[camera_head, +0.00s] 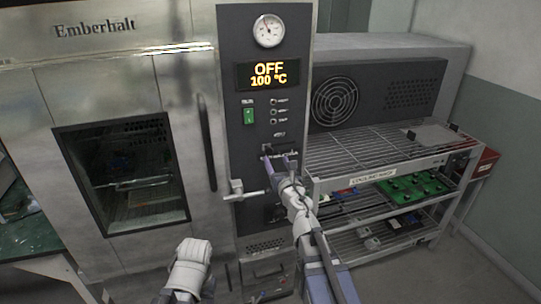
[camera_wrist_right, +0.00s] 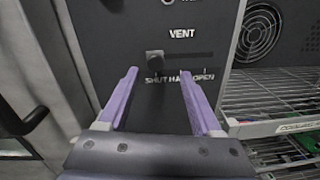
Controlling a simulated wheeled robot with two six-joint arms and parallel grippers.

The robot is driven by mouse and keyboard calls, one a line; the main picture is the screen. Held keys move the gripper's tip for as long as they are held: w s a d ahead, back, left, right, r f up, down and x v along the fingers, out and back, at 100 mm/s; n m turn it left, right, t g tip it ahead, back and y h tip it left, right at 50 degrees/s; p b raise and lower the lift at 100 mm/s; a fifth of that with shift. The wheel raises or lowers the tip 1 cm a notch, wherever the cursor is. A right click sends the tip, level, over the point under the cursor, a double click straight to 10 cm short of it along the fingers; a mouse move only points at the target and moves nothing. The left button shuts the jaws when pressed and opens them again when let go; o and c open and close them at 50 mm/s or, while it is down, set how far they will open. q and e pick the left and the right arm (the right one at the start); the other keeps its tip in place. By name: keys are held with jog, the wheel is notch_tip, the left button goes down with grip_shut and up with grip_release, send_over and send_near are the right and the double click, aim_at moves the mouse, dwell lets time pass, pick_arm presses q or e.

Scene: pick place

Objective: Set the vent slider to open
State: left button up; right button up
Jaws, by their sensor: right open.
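The vent slider has a dark square knob (camera_wrist_right: 155,60) at the left end of its slot, above the word SHUT, on the black control panel (camera_head: 234,60). HALF and OPEN are printed farther right. My right gripper (camera_wrist_right: 158,74) is open, with one purple finger on each side of the knob in the wrist view. I cannot tell whether a finger touches it. In the head view my right gripper (camera_head: 279,160) is in front of the panel and hides much of the slider. My left gripper is not in view; only part of that arm shows at the bottom.
The panel display (camera_head: 268,75) reads OFF, 100 °C, with a green switch (camera_head: 249,115) below. A door latch (camera_head: 240,190) sticks out left of my right arm. A wire cooling rack (camera_head: 375,150) stands close on the right, holding a green board (camera_head: 415,187).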

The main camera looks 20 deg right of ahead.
aim_at(270, 152)
jog(key=shift+w+a+f+n+y, duration=0.15)
jog(key=shift+w+n, duration=0.2)
jog(key=shift+w, duration=1)
jog(key=shift+w+n+y, duration=0.2)
jog(key=shift+w+n, duration=0.2)
jog(key=shift+w, duration=1)
jog(key=shift+w+a+f+n+y, duration=0.15)
jog(key=shift+w+n, duration=0.2)
jog(key=shift+w, duration=1)
jog(key=shift+r, duration=0.1)
jog(key=shift+s, duration=0.1)
grip_shut()
